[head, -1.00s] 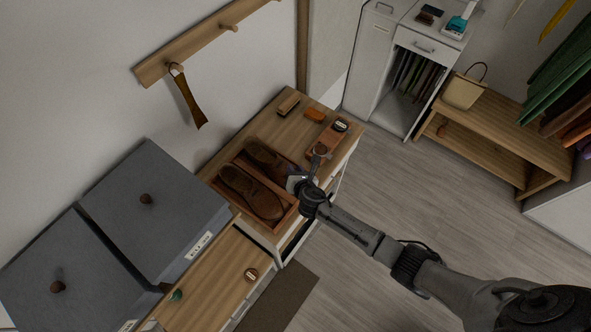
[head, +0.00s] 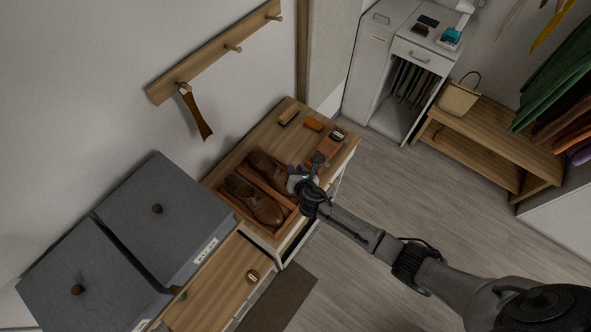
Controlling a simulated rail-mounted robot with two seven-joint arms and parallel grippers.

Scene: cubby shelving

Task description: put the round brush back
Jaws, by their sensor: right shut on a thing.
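My right gripper (head: 312,169) is over the front right part of the wooden cabinet top, just right of the shoes. It is shut on a small dark brown thing, which I take to be the round brush (head: 318,160); its shape is mostly lost against the fingers. A reddish-brown wooden holder (head: 329,149) lies just beyond it, with a dark round tin (head: 338,135) at its far end. I cannot tell whether the brush touches the holder. My left gripper is not in view.
Brown shoes (head: 254,198) sit in a wooden tray (head: 273,230) left of my gripper. A wooden brush (head: 289,117) and an orange block (head: 314,124) lie at the back. Grey lidded boxes (head: 165,225) stand at left. Floor is clear at right.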

